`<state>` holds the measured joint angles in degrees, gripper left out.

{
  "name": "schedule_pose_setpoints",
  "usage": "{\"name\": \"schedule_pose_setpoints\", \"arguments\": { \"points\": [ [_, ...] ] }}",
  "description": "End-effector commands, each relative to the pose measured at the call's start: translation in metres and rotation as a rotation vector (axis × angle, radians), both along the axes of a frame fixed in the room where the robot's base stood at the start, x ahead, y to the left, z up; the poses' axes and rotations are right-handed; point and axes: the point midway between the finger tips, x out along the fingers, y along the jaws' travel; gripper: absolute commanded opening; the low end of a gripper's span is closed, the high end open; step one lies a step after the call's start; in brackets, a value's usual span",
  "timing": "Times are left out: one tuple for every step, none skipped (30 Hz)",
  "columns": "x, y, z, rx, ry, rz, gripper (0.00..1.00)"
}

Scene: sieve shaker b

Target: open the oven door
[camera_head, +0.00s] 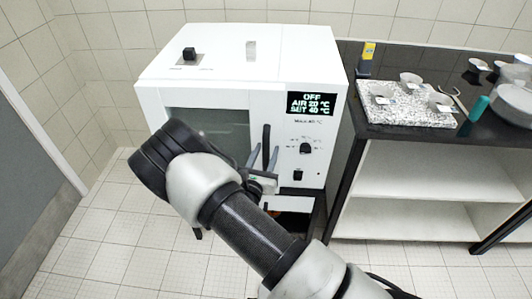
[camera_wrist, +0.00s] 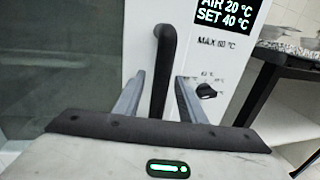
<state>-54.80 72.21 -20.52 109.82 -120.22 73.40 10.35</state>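The oven (camera_head: 240,60) is a white box with a dark glass window in its front door (camera_head: 207,125). The door looks closed. Its black vertical handle (camera_head: 266,138) is at the door's right side, and it also shows in the wrist view (camera_wrist: 163,60). My gripper (camera_head: 263,153) is at the lower part of the handle. In the wrist view my gripper (camera_wrist: 159,75) is open, with one grey finger on each side of the handle. Gaps show between the handle and both fingers. My arm hides the lower part of the door.
A display (camera_head: 311,103) reading OFF, AIR 20 °C and SET 40 °C, and a black knob (camera_head: 306,148), sit right of the handle. A dark-topped bench (camera_head: 400,133) with a speckled slab (camera_head: 405,118) and several dishes stands to the right. The tiled floor (camera_head: 110,240) at left is clear.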

Motion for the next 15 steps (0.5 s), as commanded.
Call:
{"name": "schedule_pose_setpoints", "arguments": {
  "points": [
    [-0.0001, -0.0001, 0.0, 0.0, 0.0, 0.0, 0.37],
    [-0.0002, -0.0001, 0.0, 0.0, 0.0, 0.0, 0.32],
    [-0.0002, -0.0001, 0.0, 0.0, 0.0, 0.0, 0.25],
    [-0.0002, -0.0001, 0.0, 0.0, 0.0, 0.0, 0.2],
    [-0.0003, 0.0, 0.0, 0.0, 0.0, 0.0, 0.15],
    [-0.0003, 0.0, 0.0, 0.0, 0.0, 0.0, 0.08],
    [-0.0003, 0.0, 0.0, 0.0, 0.0, 0.0, 0.03],
    [-0.0003, 0.0, 0.0, 0.0, 0.0, 0.0, 0.0],
    [-0.0004, 0.0, 0.0, 0.0, 0.0, 0.0, 0.0],
    [-0.0004, 0.0, 0.0, 0.001, 0.0, 0.0, 0.0],
    [-0.0004, 0.0, 0.0, 0.001, 0.0, 0.0, 0.0],
    [-0.0005, 0.0, 0.0, 0.001, 0.0, 0.0, 0.0],
    [-0.0006, 0.0001, 0.0, 0.001, 0.0, -0.001, 0.0],
    [-0.001, 0.0003, 0.0, 0.001, 0.0, -0.001, 0.0],
    [-0.0019, 0.0006, -0.0001, 0.001, 0.0, -0.004, 0.0]
  ]
}}
